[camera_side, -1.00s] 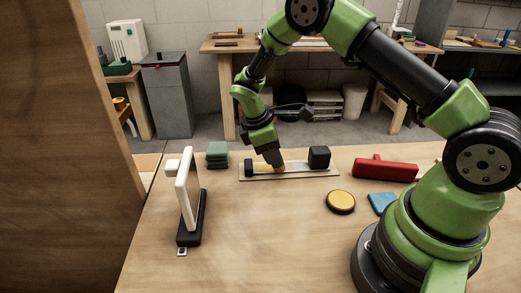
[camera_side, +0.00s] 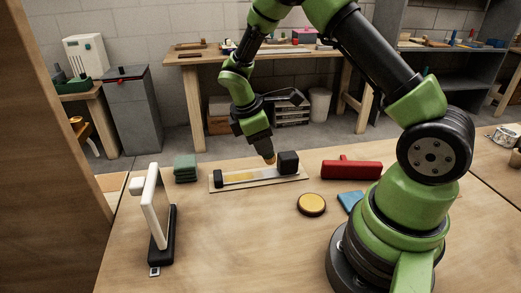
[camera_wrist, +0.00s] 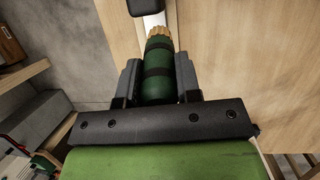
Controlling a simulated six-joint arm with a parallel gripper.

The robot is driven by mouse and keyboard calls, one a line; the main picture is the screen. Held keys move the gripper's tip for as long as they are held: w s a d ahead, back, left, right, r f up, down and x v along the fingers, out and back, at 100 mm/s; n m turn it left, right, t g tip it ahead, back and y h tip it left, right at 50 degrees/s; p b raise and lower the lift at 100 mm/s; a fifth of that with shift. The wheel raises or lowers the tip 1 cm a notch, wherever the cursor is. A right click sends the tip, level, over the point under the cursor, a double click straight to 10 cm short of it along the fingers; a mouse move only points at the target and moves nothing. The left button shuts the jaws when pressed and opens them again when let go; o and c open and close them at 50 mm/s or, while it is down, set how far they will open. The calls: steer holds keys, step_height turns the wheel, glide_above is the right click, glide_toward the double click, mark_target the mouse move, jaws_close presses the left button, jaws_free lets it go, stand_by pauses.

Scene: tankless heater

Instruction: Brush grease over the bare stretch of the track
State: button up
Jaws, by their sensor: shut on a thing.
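The track (camera_side: 285,172) is a pale strip on a wooden board, with a small black block at its left end and a larger black block at its right end. A yellow grease smear (camera_side: 243,177) covers part of the strip left of the middle; the stretch right of it looks pale and bare. My gripper (camera_side: 263,148) is shut on a brush and points down over the right part of the track. The brush (camera_wrist: 158,72) has a dark green banded handle and tan bristles. Its bristles (camera_side: 270,160) are near the large block; I cannot tell whether they touch the strip.
A round yellow-topped tin (camera_side: 311,204), a blue cloth (camera_side: 349,201) and a red tool (camera_side: 351,170) lie right of the track. Green pads (camera_side: 185,168) and a white upright panel on a black base (camera_side: 158,207) stand left. The front middle of the table is clear.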

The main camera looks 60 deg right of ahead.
steer(key=shift+r, duration=1.85)
steer(key=shift+w+d+f+g+y, duration=0.15)
steer(key=shift+w+f+y, duration=0.1)
steer(key=shift+w, duration=0.35)
steer(key=shift+w+d+f+g+y, duration=0.15)
steer(key=shift+w+f, duration=0.1)
steer(key=shift+w, duration=0.3)
steer(key=shift+r, duration=0.1)
